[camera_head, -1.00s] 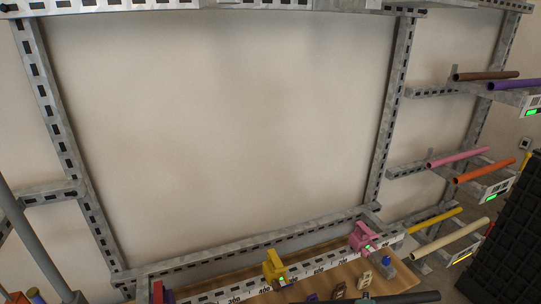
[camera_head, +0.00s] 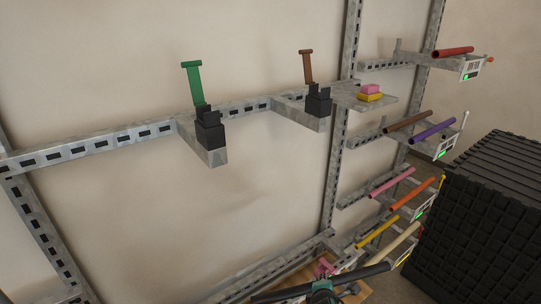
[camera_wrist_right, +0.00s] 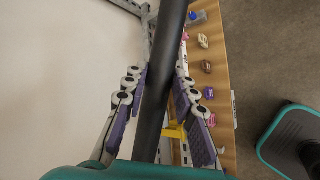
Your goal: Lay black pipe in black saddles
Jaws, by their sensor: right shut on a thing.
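Two black saddles stand on grey brackets along a horizontal rail in the head view. The black pipe (camera_head: 365,274) is at the bottom of the head view, below and apart from both saddles. My right gripper (camera_head: 322,288) is shut on it near its middle. In the right wrist view the pipe (camera_wrist_right: 166,40) runs between the fingers of my right gripper (camera_wrist_right: 160,92). My left gripper is out of view.
Coloured pipes, such as the purple pipe (camera_head: 433,131), lie on tiered racks at right. A small shelf (camera_head: 385,102) holds pink and yellow pieces. A black ribbed crate (camera_head: 490,210) stands far right. A wooden bench (camera_wrist_right: 213,60) with small parts lies below the pipe.

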